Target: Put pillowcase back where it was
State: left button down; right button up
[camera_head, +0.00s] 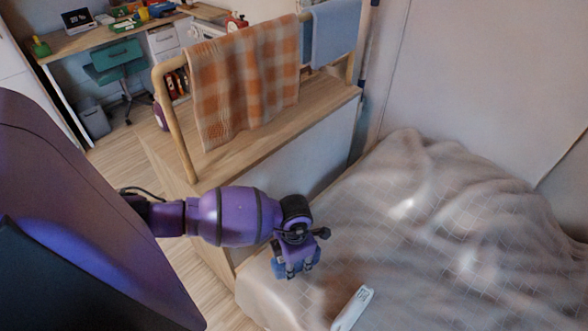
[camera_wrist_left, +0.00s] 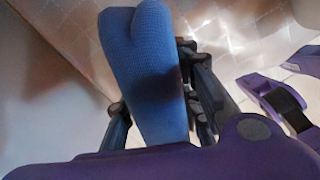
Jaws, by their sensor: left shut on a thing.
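My left gripper (camera_head: 296,272) points down over the near left corner of the bed. It is shut on a blue folded cloth (camera_head: 310,262), which looks like the pillowcase; little of it shows past the fingers. Whether the cloth touches the bed cannot be told.
The bed (camera_head: 410,215) has a rumpled grey-beige cover, with a white oblong object (camera_head: 352,308) at its near edge. A wooden rail (camera_head: 172,120) carries an orange checked cloth (camera_head: 240,80) and a blue cloth (camera_head: 335,32). A desk (camera_head: 90,38) and teal chair (camera_head: 117,55) stand behind.

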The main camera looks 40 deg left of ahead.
pick_arm(q)
jog(key=shift+a+f, duration=0.1)
jog(key=shift+f, duration=1.3)
jog(key=shift+f, duration=0.15)
jog(key=c, duration=1.3)
grip_release()
